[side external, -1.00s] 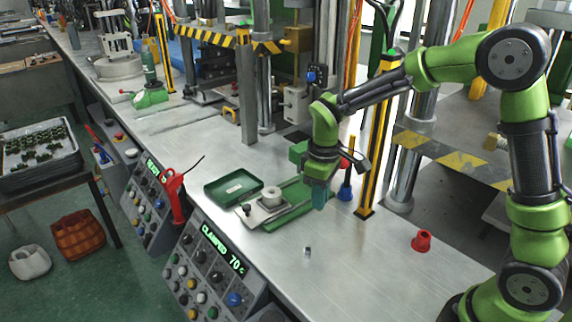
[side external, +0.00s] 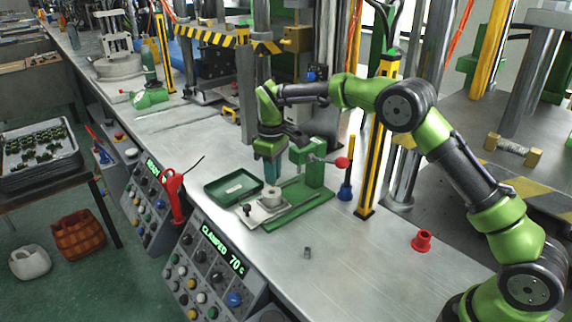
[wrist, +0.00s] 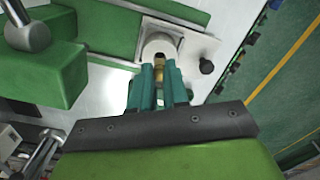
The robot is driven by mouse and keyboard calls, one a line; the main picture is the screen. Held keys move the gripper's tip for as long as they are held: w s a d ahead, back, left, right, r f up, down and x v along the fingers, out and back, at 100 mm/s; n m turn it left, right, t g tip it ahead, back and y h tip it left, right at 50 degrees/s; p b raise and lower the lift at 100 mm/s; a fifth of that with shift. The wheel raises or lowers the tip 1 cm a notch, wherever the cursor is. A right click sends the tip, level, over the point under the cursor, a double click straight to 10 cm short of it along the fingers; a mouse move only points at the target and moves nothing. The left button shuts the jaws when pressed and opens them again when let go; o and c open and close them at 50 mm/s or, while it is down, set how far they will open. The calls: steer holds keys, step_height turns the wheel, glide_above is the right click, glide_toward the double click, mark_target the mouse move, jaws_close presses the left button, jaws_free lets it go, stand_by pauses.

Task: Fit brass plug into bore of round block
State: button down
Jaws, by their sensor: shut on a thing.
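The round block (side external: 272,198) is a pale short cylinder on a metal plate on the green clamp fixture (side external: 290,219). It also shows in the wrist view (wrist: 154,41). My gripper (side external: 271,180) points down just above the block, its teal fingers close to the block's top. In the wrist view my gripper (wrist: 159,74) is shut on the brass plug (wrist: 159,62), whose golden end shows between the fingertips. The plug's end overlaps the dark bore area in that view. I cannot tell whether it is inside the bore. The plug is hidden in the side view.
The fixture's green post (side external: 313,169) with a red-knobbed lever (side external: 342,162) stands close right of my gripper. A green tray (side external: 233,187) lies to the left. A small metal cylinder (side external: 307,253) and a red cup (side external: 421,241) stand on the open bench at front.

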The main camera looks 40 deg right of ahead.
steer(key=shift+w+f, duration=0.1)
steer(key=shift+w, duration=0.3)
steer(key=shift+s+f, duration=0.1)
steer(key=shift+f, duration=1.6)
